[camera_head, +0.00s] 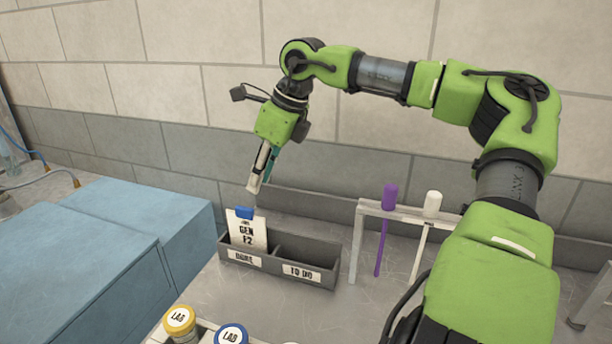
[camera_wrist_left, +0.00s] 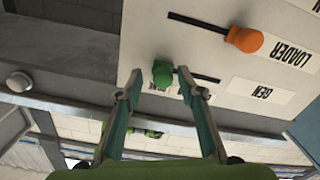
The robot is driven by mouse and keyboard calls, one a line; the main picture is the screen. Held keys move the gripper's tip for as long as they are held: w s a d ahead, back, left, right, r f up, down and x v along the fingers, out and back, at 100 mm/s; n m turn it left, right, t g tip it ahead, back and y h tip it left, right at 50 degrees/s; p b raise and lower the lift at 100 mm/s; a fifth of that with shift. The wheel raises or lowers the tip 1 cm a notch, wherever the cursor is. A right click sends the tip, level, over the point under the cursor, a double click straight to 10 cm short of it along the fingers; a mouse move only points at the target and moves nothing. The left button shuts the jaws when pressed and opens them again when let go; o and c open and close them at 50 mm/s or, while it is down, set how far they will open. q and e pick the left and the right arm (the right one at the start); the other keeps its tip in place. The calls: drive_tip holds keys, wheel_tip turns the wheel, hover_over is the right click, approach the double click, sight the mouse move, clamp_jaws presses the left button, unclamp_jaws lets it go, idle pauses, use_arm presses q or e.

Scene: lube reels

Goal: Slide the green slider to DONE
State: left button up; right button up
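In the left wrist view, the green slider knob (camera_wrist_left: 162,73) sits at the left end of a dark slot (camera_wrist_left: 198,77) on a pale panel (camera_wrist_left: 150,35). A label under the knob is partly covered and I cannot read it fully. My left gripper (camera_wrist_left: 158,76) is open, with its two teal fingers apart on either side of the green knob; I cannot tell whether they touch it. The left gripper is not seen in the head view. My right gripper (camera_head: 260,184) looks open and empty, pointing down above a card.
An orange knob (camera_wrist_left: 245,39) with a LOADER label is on the same panel. A card (camera_head: 246,232) with a blue top stands in the left compartment of a dark tray (camera_head: 308,284). A rack (camera_head: 355,240) holds purple and white pieces. Blue boxes (camera_head: 70,250) stand left.

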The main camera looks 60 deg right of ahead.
use_arm(q)
drive_tip(key=v, duration=1)
drive_tip(key=shift+s, duration=0.15)
drive_tip(key=o, duration=0.8)
drive_tip(key=shift+a, duration=0.25)
drive_tip(key=shift+c, duration=0.2)
drive_tip(key=o, duration=1.1)
drive_tip(key=a+m, duration=0.1)
drive_tip(key=a, duration=0.1)
drive_tip(key=s+a+m, duration=0.1)
drive_tip(key=a, duration=0.2)
drive_tip(key=a+m, duration=0.1)
drive_tip(key=a, duration=0.1)
drive_tip(key=shift+s+a, duration=0.15)
drive_tip(key=shift+a, duration=0.15)
drive_tip(key=shift+m, duration=0.3)
drive_tip(key=x, duration=0.9)
drive_tip(key=shift+d, duration=0.2)
drive_tip(key=v, duration=1)
